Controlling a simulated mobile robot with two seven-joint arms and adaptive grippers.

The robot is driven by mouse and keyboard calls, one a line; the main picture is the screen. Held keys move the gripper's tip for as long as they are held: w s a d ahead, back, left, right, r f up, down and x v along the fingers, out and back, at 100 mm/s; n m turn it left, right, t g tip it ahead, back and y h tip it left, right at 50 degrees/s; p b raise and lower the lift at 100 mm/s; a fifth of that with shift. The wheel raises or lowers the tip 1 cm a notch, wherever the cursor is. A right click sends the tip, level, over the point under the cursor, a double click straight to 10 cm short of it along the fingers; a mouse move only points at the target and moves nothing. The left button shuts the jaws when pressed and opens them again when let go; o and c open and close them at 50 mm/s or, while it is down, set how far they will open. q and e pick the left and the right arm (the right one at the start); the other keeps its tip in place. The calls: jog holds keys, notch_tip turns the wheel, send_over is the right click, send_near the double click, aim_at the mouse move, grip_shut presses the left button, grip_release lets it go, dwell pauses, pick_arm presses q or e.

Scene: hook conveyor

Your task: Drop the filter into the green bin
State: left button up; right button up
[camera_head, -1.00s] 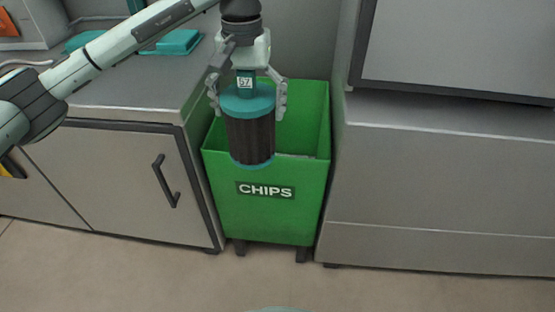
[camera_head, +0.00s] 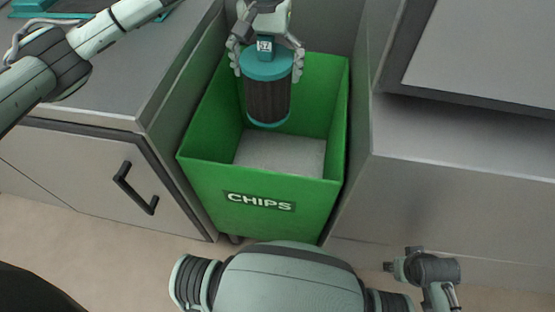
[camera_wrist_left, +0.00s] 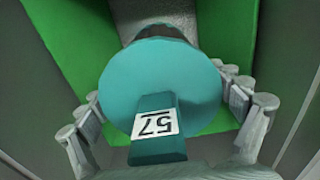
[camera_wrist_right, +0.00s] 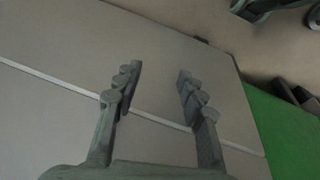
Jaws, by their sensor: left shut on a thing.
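The filter (camera_head: 267,98) is a dark ribbed cylinder with teal end caps and a tab marked 57. It hangs upright over the back part of the green bin's opening, with the bin's grey inside floor visible below. The green bin (camera_head: 310,209) carries a CHIPS label. My left gripper (camera_head: 267,72) is shut on the filter from above. The left wrist view shows the filter's teal cap (camera_wrist_left: 160,85) between the fingers, with green bin walls around. My right gripper (camera_wrist_right: 154,88) is open and empty in the right wrist view, over grey panels.
A grey cabinet (camera_head: 75,165) with a black handle stands close on the bin's left. Another grey unit (camera_head: 450,185) stands close on its right. A grey wall is behind the bin. Teal items (camera_head: 60,10) lie on the left counter.

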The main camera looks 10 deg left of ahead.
aim_at(266, 36)
pick_arm(q)
jog(key=shift+w+f+b, duration=0.1)
jog(key=shift+f+b, duration=0.4)
jog(key=shift+f, duration=1.45)
pick_arm(e)
jog(key=shift+w+d+r, duration=0.1)
jog(key=shift+w+r, duration=0.05)
jog(key=shift+r, duration=1.35)
pick_arm(q)
jog(key=o, duration=1.2)
jog(key=shift+c, duration=0.2)
notch_tip(266, 36, up, 12)
jog(key=shift+r, duration=0.1)
